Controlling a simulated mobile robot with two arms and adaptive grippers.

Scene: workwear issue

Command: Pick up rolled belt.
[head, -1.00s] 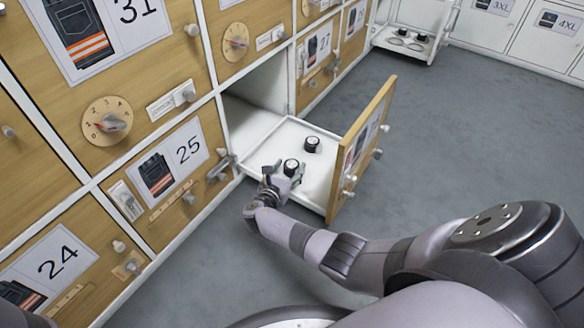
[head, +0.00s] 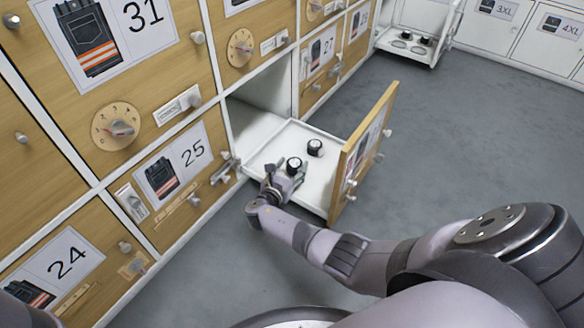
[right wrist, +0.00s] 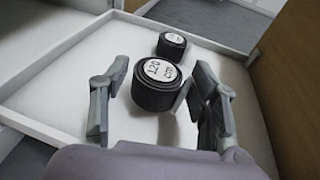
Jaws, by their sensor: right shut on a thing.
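A black rolled belt (head: 293,165) with a white round top label sits between the fingers of my right gripper (head: 285,171) over the white pull-out drawer (head: 312,188). In the right wrist view the belt's label (right wrist: 159,70) reads 120 cm. My left gripper is not in view.
The drawer's wooden front (head: 361,152) stands to the right of my right gripper. Closed lockers, such as number 25 (head: 193,152), line the left. A white shelf unit (head: 405,46) with more round items is at the back. The grey floor (head: 470,130) at right is clear.

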